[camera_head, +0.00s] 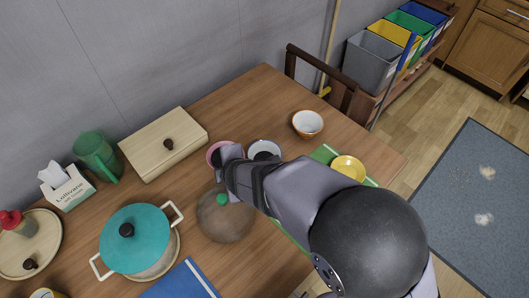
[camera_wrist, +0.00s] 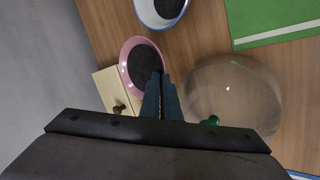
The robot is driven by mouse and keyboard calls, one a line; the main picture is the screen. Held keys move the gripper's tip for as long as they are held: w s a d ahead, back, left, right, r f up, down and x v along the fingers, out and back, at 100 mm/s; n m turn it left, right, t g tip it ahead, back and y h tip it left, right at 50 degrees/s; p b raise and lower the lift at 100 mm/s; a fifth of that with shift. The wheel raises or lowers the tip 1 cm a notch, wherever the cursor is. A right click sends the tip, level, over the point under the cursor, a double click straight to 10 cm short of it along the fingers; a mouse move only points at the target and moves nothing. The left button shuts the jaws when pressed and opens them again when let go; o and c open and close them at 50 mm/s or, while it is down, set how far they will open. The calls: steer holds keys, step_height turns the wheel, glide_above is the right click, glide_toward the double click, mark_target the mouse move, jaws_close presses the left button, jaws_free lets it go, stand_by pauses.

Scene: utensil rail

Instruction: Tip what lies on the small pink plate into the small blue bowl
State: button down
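The small pink plate (camera_wrist: 128,72) has a pink rim and dark contents (camera_wrist: 145,66) in its middle. In the head view it (camera_head: 211,152) is partly hidden by my gripper (camera_head: 222,160). In the wrist view my gripper's fingers (camera_wrist: 161,76) are close together at the plate's near right rim and look shut on it. Whether the plate touches the table is hard to tell. The small blue bowl (camera_wrist: 141,14) is white with a blue rim and shows a dark inside. In the head view it (camera_head: 263,143) stands just right of the plate, partly behind my arm.
A clear dome with a green knob (camera_head: 222,200) stands close to my gripper, also in the wrist view (camera_wrist: 235,90). A wooden box (camera_head: 150,150) is left of the plate, a teal pot (camera_head: 135,238) nearer. An orange bowl (camera_head: 308,122) and yellow bowl (camera_head: 349,167) lie right.

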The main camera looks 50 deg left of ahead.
steer(key=w+d+r+m+g+y+b, duration=0.3)
steer(key=w+d+m+g+y, duration=0.1)
steer(key=w+g, duration=0.3)
steer(key=shift+w+d+r+g+y+b, duration=0.2)
steer(key=shift+w+d+g+y+b, duration=0.15)
steer(key=shift+w+y, duration=0.7)
stand_by(1.2)
steer(key=shift+w, duration=0.15)
steer(key=shift+d+r+m+g, duration=0.1)
steer(key=shift+m+g, duration=0.15)
steer(key=shift+m, duration=0.05)
steer(key=s+a+f+n+t+h+p, duration=0.1)
steer(key=s+a+f+n+t+h, duration=0.1)
steer(key=s+t+h, duration=0.1)
steer(key=s+a+f+n+t+h+p, duration=0.2)
steer(key=s+a+n+t+h, duration=0.1)
steer(key=s+t, duration=0.3)
steer(key=shift+s+a, duration=0.25)
steer(key=shift+s, duration=0.5)
